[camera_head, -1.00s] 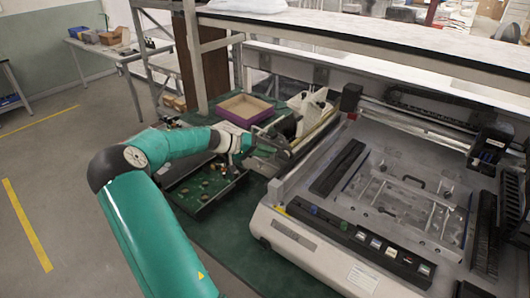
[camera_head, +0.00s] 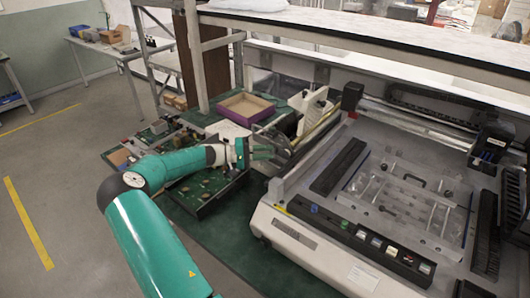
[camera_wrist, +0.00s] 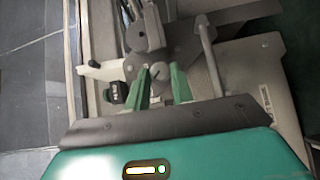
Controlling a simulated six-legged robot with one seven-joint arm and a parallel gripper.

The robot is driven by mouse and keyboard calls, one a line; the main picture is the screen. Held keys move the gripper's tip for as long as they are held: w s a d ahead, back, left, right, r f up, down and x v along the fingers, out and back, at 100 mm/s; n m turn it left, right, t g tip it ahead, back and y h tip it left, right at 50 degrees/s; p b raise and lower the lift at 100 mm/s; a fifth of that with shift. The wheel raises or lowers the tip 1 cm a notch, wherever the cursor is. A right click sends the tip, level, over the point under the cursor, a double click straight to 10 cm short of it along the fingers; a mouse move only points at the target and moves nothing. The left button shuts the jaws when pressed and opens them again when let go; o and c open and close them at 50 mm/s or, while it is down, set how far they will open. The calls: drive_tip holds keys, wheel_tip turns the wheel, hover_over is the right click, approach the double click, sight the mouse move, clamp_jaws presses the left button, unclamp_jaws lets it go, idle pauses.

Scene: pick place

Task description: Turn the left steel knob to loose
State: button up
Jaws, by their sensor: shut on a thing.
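In the wrist view the round steel knob (camera_wrist: 160,73) sits at the tips of my gripper (camera_wrist: 161,85). My two green fingers stand on either side of it and are shut on it. A dark line like a slot shows on the knob's face. Which way the knob is turned cannot be told. In the head view my gripper (camera_head: 264,151) reaches to the metal fixture (camera_head: 290,146) left of the large machine; the knob is too small or hidden there.
A pale lever (camera_wrist: 98,70) and a black block (camera_wrist: 116,92) are close left of my fingers; a steel rod (camera_wrist: 211,62) stands right. The large grey machine (camera_head: 330,250) stands right, a purple-edged tray (camera_head: 240,107) behind, and a dark tray of small parts (camera_head: 205,198) below my wrist.

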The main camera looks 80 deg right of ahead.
idle(0.3)
drive_tip(key=o, duration=0.9)
drive_tip(key=shift+o, duration=0.2)
drive_tip(key=shift+w, duration=0.15)
drive_tip(key=v, duration=1.3)
drive_tip(key=shift+w+f, duration=0.25)
drive_tip(key=shift+a, duration=0.15)
